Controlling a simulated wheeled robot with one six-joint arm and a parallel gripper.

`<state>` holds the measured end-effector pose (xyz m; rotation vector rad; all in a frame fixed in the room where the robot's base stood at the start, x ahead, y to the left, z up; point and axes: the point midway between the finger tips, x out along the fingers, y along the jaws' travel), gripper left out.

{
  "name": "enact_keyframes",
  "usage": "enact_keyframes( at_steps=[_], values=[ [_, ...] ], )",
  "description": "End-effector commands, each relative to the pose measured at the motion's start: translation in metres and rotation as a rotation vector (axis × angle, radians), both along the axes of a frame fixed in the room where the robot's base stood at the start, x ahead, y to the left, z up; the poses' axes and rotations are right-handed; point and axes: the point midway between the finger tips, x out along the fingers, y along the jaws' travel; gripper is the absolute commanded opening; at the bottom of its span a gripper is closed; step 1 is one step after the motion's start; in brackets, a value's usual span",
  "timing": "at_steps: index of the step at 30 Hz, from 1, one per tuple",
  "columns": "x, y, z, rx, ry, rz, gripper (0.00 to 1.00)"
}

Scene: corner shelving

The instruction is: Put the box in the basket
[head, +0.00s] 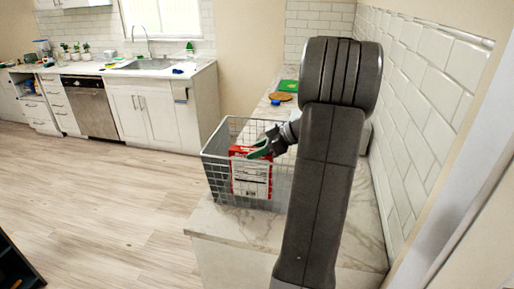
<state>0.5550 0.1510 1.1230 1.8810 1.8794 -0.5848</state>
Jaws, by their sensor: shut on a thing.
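A red and white box (251,178) shows at the grey wire basket (219,185), seen through or against its near mesh wall. The basket stands on the marble counter, near its left front corner. The box is upright. I cannot tell whether its bottom touches the basket floor. My arm hides the basket's right side.
The marble counter (230,226) runs back along the white tiled wall (420,110) on the right. A sink (147,64) and white cabinets stand across the room. The wooden floor at left is open.

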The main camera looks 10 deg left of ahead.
Motion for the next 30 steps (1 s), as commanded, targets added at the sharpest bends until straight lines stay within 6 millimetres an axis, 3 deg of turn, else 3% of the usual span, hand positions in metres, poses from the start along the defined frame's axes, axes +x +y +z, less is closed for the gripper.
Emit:
enact_keyframes(
  at_steps=[1,4,17,30],
  values=[
    [0.000,0.000,0.000,0.000,0.000,0.000,0.40],
    [0.000,0.000,0.000,0.000,-0.001,0.001,0.58],
    [0.000,0.000,0.010,0.000,-0.004,0.001,0.58],
    [0.001,-0.077,0.064,0.000,-0.004,-0.004,0.58]
  ],
)
